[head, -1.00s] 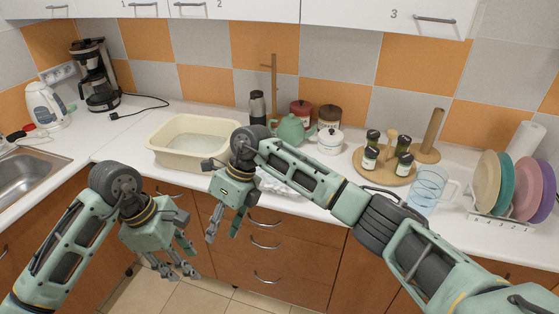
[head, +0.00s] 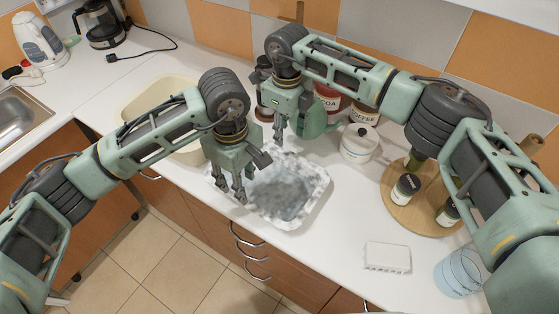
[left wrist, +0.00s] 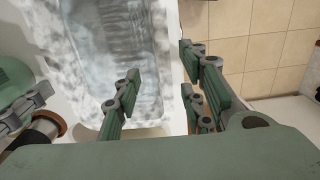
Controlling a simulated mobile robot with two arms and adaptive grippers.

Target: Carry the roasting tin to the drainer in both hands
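The roasting tin (head: 308,192), a shallow rectangular tin mottled white and grey, lies on the white counter near its front edge. It also fills the upper left of the left wrist view (left wrist: 118,60). My left gripper (head: 238,186) is open above the tin's left end; in the left wrist view its fingers (left wrist: 158,98) stand apart on either side of the tin's edge. My right gripper (head: 290,130) is open and empty over the tin's far side. The grippers hide part of the tin's rim. The drainer is outside the current views.
A cream basin (head: 150,95) stands left of the tin. A green teapot (head: 313,122), canisters and a white lidded pot (head: 359,144) stand behind it. A round wooden board (head: 425,205) with jars, a white ridged block (head: 388,257) and a clear blue jug (head: 460,272) are to the right.

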